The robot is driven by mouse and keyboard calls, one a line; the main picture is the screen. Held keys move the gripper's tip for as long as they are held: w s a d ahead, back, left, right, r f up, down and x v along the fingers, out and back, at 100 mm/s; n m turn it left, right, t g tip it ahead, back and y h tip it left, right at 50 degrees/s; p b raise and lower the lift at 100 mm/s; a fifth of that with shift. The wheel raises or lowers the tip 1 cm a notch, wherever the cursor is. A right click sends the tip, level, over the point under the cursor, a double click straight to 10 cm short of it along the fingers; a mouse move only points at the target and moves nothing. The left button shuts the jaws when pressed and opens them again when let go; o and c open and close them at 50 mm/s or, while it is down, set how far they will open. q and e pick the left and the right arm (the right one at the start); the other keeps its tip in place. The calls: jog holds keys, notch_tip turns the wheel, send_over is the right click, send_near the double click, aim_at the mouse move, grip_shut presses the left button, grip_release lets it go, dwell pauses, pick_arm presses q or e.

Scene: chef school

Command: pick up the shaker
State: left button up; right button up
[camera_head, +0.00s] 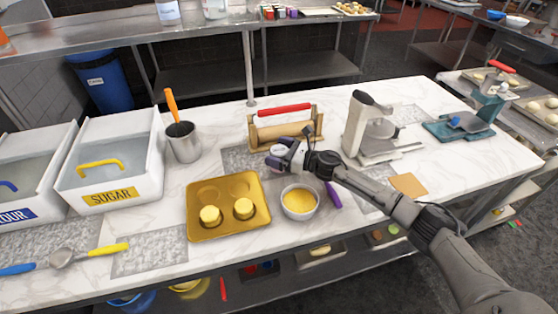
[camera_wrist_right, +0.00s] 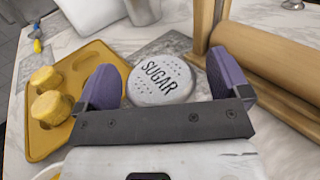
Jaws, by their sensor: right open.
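The shaker (camera_wrist_right: 161,80) shows in the right wrist view as a round white top with holes and the word SUGAR. It lies between the two purple fingers of my right gripper (camera_wrist_right: 166,84), seen from above, with free room at both sides. The right gripper is open and does not hold it. In the head view my right gripper (camera_head: 276,157) is over the counter, in front of the rolling pin stand. I cannot make out the shaker there; the gripper seems to hide it. My left gripper is not in view.
A gold tray (camera_head: 229,230) with two yellow cakes and a bowl (camera_head: 300,202) stand near the right gripper. A rolling pin (camera_wrist_right: 275,75) in a wooden stand is close to its right finger. A metal cup (camera_head: 184,145) and the sugar bin (camera_head: 112,170) are left.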

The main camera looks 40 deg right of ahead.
jog(key=shift+c, duration=0.2)
jog(key=c, duration=1)
jog(key=shift+c, duration=0.2)
